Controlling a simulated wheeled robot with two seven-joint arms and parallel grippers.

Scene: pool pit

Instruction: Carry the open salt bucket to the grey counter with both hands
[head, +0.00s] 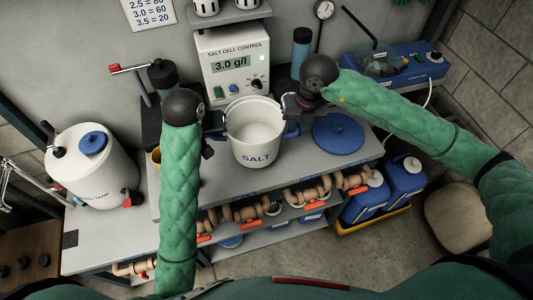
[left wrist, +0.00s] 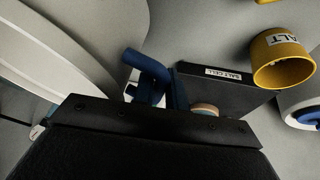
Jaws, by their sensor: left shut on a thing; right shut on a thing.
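The open white salt bucket (head: 256,148), marked SALT, is upright between my two grippers, with pale salt inside. It is over the front middle of the grey counter (head: 225,185); I cannot tell if its base touches. My left gripper (head: 217,122) is shut at the bucket's left side; my right gripper (head: 296,112) is shut at its right side. Each seems to hold a side handle, but the jaws are mostly hidden. In the left wrist view, the bucket's pale curved wall (left wrist: 45,55) is at left and a blue handle (left wrist: 150,68) shows beyond my dark gripper body.
A blue round lid (head: 338,133) lies on the counter just right of the bucket. The salt cell control box (head: 232,62) stands behind. A white tank (head: 95,170) is at left. A yellow cup (left wrist: 283,60) shows in the left wrist view. Pipes with orange valves run below the counter's edge.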

